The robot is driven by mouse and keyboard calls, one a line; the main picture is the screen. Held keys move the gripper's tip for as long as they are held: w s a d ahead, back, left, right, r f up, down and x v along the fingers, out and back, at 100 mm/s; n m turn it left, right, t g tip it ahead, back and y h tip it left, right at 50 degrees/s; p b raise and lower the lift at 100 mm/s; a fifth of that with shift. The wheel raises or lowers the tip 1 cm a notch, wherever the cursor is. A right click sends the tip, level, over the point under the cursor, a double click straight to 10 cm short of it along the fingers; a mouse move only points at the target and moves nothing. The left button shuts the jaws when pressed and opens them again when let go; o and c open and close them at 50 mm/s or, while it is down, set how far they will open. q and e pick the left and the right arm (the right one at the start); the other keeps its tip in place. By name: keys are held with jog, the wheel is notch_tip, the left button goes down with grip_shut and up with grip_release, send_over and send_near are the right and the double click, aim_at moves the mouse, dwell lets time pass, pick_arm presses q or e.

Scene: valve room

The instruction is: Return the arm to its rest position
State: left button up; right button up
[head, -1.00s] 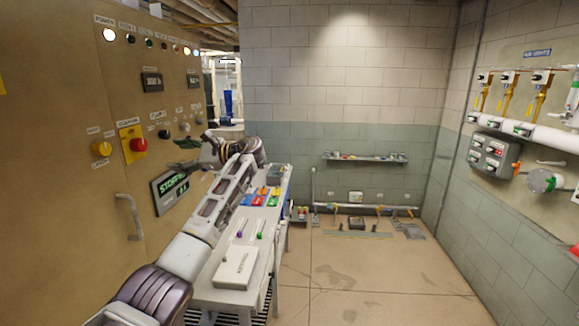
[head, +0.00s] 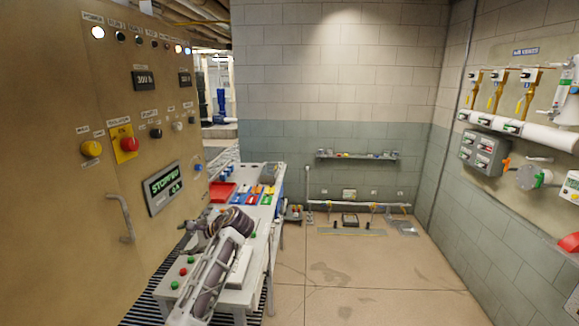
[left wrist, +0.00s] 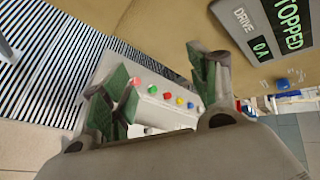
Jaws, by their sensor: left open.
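My left gripper (head: 196,232) is in the lower left of the head view, at the end of my arm, which comes up from the bottom edge. It is low, beside the white bench and in front of the tan control cabinet (head: 125,205). In the left wrist view, the left gripper (left wrist: 155,95) shows two green-padded fingers spread apart. Nothing is held between them. Behind them is a pale box (left wrist: 150,85) with several coloured buttons, apart from the fingers as far as I can tell. My right gripper is not in view.
The white bench (head: 262,235) carries a red tray (head: 222,191) and several coloured bins. The cabinet has a display (head: 162,187) and a protruding handle (head: 122,218). Striped floor grating (left wrist: 62,65) lies beside the bench. The floor (head: 370,280) to the right is open.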

pick_arm(q)
jog(key=s+d+f+n+h, duration=0.35)
jog(key=s+f+h, duration=0.25)
jog(key=s+f, duration=1.05)
jog(key=s+d+f+n+h, duration=0.2)
jog(key=s+d+h, duration=0.1)
jog(key=s, duration=0.8)
jog(key=s+d+f+n+h, duration=0.2)
jog(key=s+d, duration=0.1)
jog(key=s, duration=0.8)
notch_tip(320, 180, down, 34)
jog(key=s+g+b, duration=0.2)
jog(key=s+a+f+b, duration=0.1)
jog(key=s+a+f, duration=0.1)
jog(key=s+f, duration=0.9)
jog(key=s+a+f+g+b, duration=0.1)
jog(key=s+f, duration=1)
jog(key=f, duration=0.1)
jog(key=shift+s+a, duration=0.3)
jog(key=shift+a, duration=0.1)
